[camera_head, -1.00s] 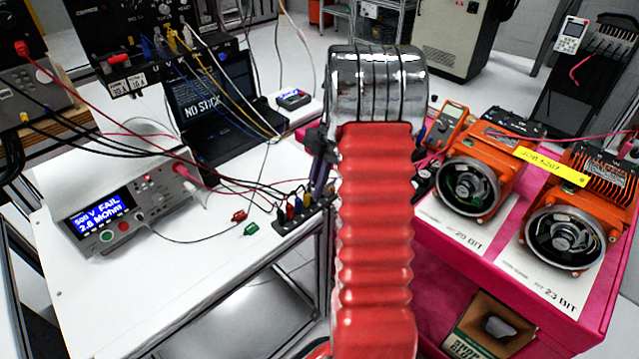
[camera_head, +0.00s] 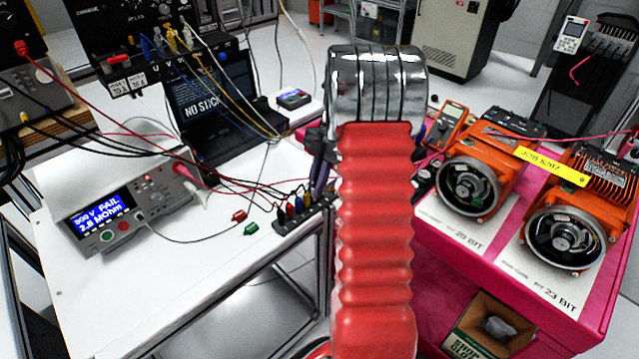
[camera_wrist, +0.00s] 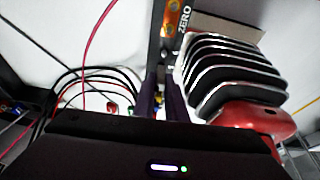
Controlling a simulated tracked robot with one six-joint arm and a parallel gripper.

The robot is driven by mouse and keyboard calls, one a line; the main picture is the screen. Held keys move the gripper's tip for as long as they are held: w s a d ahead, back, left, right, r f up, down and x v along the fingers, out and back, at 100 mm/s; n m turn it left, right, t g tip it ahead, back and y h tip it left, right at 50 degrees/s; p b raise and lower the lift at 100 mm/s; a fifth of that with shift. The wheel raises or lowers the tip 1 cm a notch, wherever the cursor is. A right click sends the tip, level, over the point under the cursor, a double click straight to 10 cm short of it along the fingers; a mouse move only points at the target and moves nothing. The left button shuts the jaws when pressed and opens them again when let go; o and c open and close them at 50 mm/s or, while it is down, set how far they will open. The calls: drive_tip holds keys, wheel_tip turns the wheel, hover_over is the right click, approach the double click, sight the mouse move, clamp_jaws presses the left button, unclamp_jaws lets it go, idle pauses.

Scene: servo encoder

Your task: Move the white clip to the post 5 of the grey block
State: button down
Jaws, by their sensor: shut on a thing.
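The grey block (camera_head: 303,224) lies at the right edge of the white table in the head view. Black, red, blue and yellow clips (camera_head: 296,206) stand on its posts in a row. My gripper (camera_head: 318,183) is at the right end of this row, partly hidden behind my arm. In the wrist view its dark purple fingers (camera_wrist: 165,98) are close together. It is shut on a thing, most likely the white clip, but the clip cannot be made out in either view. Post 5 is hidden too, so I cannot tell whether the clip touches it.
A tester (camera_head: 125,215) showing FAIL stands on the left table. Loose red (camera_head: 239,215) and green (camera_head: 251,229) clips lie left of the block, with leads crossing behind. Orange motors (camera_head: 475,185) stand on the pink bench at right. The table's front part is clear.

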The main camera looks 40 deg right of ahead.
drive_tip(key=c, duration=1.7)
unclamp_jaws()
drive_tip(key=shift+r, duration=3.45)
